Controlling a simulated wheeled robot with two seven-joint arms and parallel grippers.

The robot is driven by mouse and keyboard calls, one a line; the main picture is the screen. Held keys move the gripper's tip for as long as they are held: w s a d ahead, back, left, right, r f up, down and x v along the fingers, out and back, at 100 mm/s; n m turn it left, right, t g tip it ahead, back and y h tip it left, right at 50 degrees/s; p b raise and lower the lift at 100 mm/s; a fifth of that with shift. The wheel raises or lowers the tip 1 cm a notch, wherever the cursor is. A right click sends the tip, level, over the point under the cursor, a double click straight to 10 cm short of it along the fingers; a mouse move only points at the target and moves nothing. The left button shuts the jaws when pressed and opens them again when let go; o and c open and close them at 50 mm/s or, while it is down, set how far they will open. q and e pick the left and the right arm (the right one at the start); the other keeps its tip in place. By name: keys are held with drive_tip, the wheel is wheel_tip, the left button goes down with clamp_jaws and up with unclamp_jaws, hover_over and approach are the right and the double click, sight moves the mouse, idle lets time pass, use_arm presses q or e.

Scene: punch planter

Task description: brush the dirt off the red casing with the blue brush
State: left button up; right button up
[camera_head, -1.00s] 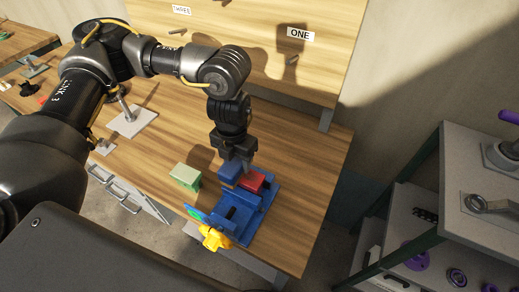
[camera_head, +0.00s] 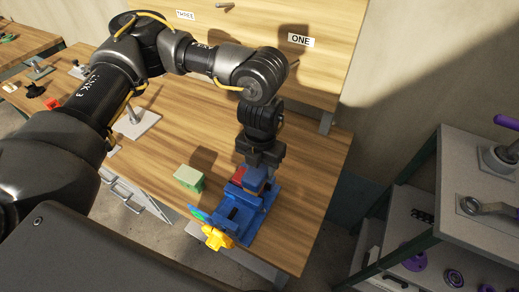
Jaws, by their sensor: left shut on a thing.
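The red casing (camera_head: 238,174) sits at the far end of a blue vise (camera_head: 262,207). Its right part is hidden behind the blue brush (camera_head: 255,181). My left gripper (camera_head: 259,166) points down over the casing and is shut on the brush. The brush is over or against the casing's right side; I cannot tell whether it touches. Dirt on the casing is too small to make out. My right gripper is not in view.
The vise has a yellow handle (camera_head: 216,237) at the table's front edge. A pale green block (camera_head: 188,178) lies left of the vise. A grey shelf unit (camera_head: 468,160) stands at the right. The wooden tabletop (camera_head: 310,200) right of the vise is clear.

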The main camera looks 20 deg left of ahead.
use_arm(q)
wheel_tip(320, 180, up, 5)
drive_tip(key=p, duration=0.3)
drive_tip(key=shift+r, duration=0.1)
idle(0.5)
